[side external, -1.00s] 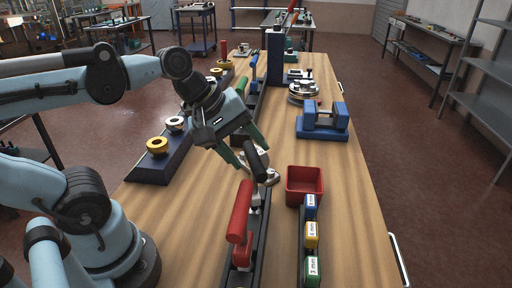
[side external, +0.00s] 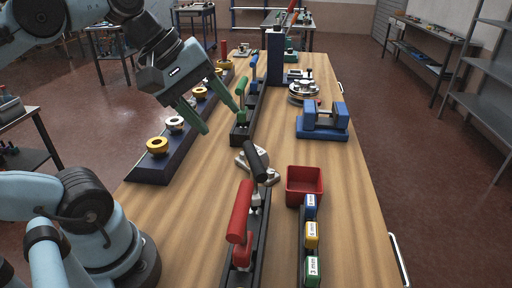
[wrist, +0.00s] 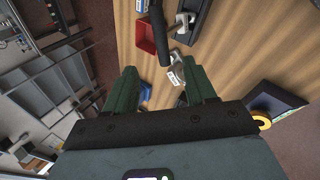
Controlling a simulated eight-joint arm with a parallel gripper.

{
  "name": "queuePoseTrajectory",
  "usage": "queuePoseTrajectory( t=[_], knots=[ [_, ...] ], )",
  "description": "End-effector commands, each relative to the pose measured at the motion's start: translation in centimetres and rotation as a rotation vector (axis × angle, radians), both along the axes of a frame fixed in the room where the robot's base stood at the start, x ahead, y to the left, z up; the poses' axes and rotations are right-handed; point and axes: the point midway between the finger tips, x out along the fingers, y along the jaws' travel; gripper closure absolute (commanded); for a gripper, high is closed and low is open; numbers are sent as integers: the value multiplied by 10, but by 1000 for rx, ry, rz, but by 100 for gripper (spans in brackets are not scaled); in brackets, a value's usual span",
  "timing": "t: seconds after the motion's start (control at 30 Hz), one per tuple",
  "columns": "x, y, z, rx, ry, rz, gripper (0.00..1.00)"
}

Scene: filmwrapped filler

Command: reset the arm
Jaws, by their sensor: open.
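My gripper (side external: 220,116) is open and empty, raised above the left part of the bench, near the dark rack of rings. Its two green fingers also show apart in the wrist view (wrist: 165,88). Below and to the right of it, a grey metal piece (side external: 270,178) lies on the wooden bench (side external: 345,235), beside a black-handled lever (side external: 256,160) and a red-handled lever (side external: 239,215) on a dark rail.
A red bin (side external: 304,182) stands right of the levers, with blue, yellow and green labelled blocks (side external: 312,235) in front. A dark rack (side external: 160,168) of rings runs along the left edge. A blue vise-like block (side external: 322,122) and a dark blue column (side external: 275,58) stand farther back.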

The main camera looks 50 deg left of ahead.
Motion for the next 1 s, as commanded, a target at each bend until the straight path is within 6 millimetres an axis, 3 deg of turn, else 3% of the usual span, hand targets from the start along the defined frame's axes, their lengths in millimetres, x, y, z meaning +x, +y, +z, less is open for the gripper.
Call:
queuePoseTrajectory(
  t=[0.6,1.0],
  knots=[
    [38,-16,-65,0,-1,-3,45],
    [56,-24,-97,1,-1,-2,45]
  ],
)
